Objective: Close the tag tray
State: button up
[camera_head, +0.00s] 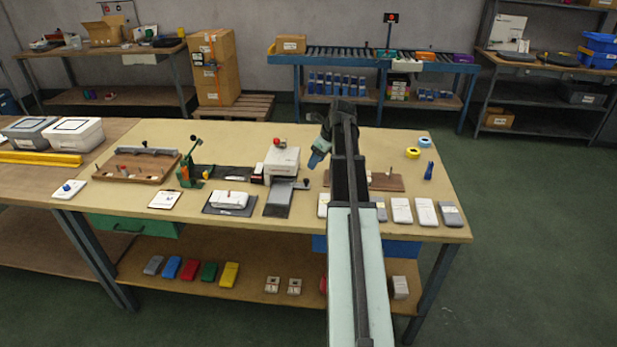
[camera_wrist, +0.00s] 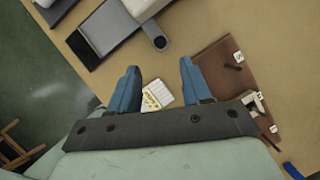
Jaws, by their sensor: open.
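No tray is clearly marked as the tag tray, and I cannot tell which thing it is. A green drawer (camera_head: 130,226) with a dark handle hangs under the bench's left front. A blue drawer or bin (camera_head: 403,249) shows under the right front, partly behind my arm; how far either stands out is unclear. My gripper (camera_head: 317,158) is above the bench, right of the white press (camera_head: 282,160). In the wrist view its blue fingers (camera_wrist: 158,88) are apart and empty. A small white, yellow-marked pack (camera_wrist: 157,97) appears between them, lower down.
A brown board (camera_wrist: 228,68) with small white tags lies right of the fingers. The press's grey plate (camera_head: 279,200) is to the left. White and grey packs (camera_head: 426,212) line the front edge. A wooden tray (camera_head: 135,168) and green hand press (camera_head: 190,165) stand farther left.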

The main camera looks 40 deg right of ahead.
aim_at(307, 180)
jog(key=x, duration=0.9)
jog(key=shift+f, duration=0.2)
jog(key=shift+c, duration=0.3)
grip_shut()
